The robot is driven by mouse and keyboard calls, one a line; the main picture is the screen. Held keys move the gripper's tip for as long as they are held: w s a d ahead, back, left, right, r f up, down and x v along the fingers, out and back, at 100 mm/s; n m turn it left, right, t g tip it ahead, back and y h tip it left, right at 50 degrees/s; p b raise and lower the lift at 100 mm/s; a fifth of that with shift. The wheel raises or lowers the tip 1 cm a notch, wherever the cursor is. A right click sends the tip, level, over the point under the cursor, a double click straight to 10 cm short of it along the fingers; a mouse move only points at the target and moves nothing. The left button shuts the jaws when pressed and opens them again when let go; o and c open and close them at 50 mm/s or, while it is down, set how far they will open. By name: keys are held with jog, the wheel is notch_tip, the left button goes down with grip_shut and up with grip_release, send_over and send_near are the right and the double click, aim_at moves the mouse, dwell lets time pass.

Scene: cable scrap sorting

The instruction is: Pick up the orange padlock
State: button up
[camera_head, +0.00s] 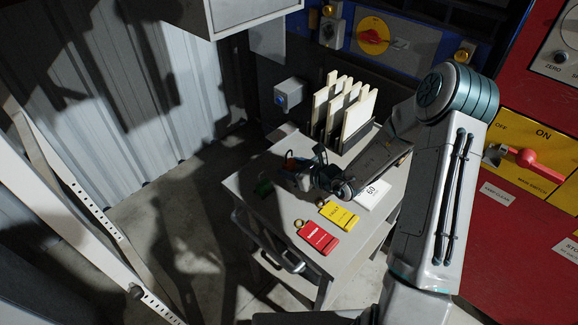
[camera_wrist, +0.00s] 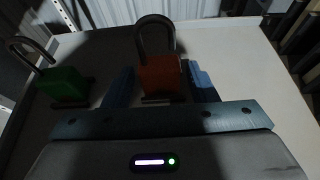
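The orange padlock (camera_wrist: 159,75) is upright on the table in the wrist view, its dark shackle toward the far side. My gripper (camera_wrist: 160,82) is open, with one blue finger on each side of the padlock's body. A narrow gap shows at the left finger; at the right finger I cannot tell whether it touches. In the head view the orange padlock (camera_head: 290,160) is small, dark and partly hidden by my gripper (camera_head: 303,172) at the table's far left part.
A green padlock (camera_wrist: 64,87) stands left of the orange one. The grey table (camera_head: 285,215) also holds a red tag (camera_head: 317,238), a yellow tag (camera_head: 338,215), a white card (camera_head: 373,194) and a rack of upright pale panels (camera_head: 340,108). A red switch panel (camera_head: 530,225) stands at right.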

jog(key=c, duration=0.8)
jog(key=shift+c, duration=0.2)
jog(key=shift+r, duration=0.15)
